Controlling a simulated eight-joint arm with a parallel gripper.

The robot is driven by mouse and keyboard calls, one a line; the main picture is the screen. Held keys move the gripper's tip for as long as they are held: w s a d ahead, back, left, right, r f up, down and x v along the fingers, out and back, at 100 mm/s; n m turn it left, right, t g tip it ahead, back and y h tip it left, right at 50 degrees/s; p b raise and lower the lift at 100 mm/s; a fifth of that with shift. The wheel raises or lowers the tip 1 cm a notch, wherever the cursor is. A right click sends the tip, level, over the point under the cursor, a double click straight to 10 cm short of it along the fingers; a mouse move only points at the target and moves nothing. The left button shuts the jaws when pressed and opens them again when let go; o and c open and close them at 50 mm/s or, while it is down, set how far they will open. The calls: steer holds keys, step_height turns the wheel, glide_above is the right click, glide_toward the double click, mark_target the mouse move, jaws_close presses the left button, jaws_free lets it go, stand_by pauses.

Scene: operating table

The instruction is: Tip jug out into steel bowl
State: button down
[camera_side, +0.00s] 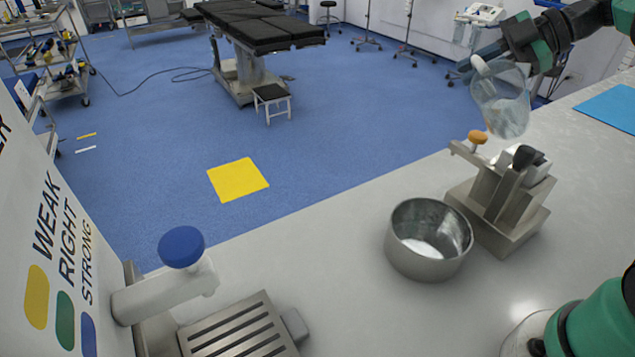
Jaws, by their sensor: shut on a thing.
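The clear jug (501,104) is in the upper right of the side view, raised above the counter and slightly tilted. My gripper (490,62) is shut on the jug near its upper part. The jug seems to hold something clear low down, though I cannot tell for sure. The steel bowl (398,254) stands upright on the counter, below and to the left of the jug. Its inside shows bright metal at the bottom. The jug is apart from the bowl.
A metal stand with an orange knob (478,137) sits on the counter right of the bowl, below the jug. A dispenser with a blue knob (181,247) and a slotted drip tray (240,330) are at the front left. A blue mat (609,107) lies at the right.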

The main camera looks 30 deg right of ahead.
steer(key=shift+a+f+n+h, duration=0.2)
steer(key=shift+n+h, duration=0.3)
steer(key=shift+h, duration=0.5)
stand_by(0.6)
steer(key=shift+a+f+n+h, duration=0.2)
steer(key=shift+a+n+h, duration=0.2)
steer(key=shift+h, duration=0.4)
stand_by(0.4)
steer(key=shift+s+a+f+n+h, duration=0.15)
steer(key=shift+a+h, duration=0.2)
steer(key=shift+a, duration=0.2)
steer(key=shift+s+a+f+n+h, duration=0.1)
steer(key=shift+a+n+h, duration=0.05)
steer(key=shift+a+h, duration=0.3)
stand_by(0.4)
steer(key=shift+a+f+n+h+b, duration=0.3)
steer(key=shift+a+h+b, duration=0.1)
steer(key=shift+h+b, duration=0.15)
stand_by(1.2)
steer(key=shift+a+r+h+b, duration=0.25)
steer(key=shift+h+b, duration=0.1)
steer(key=shift+h, duration=0.1)
stand_by(0.4)
steer(key=d+y, duration=0.2)
steer(key=d+m+y, duration=0.1)
steer(key=shift+w+r+g+y, duration=0.15)
steer(key=shift+r+g+y, duration=0.1)
steer(key=shift+g+y, duration=0.05)
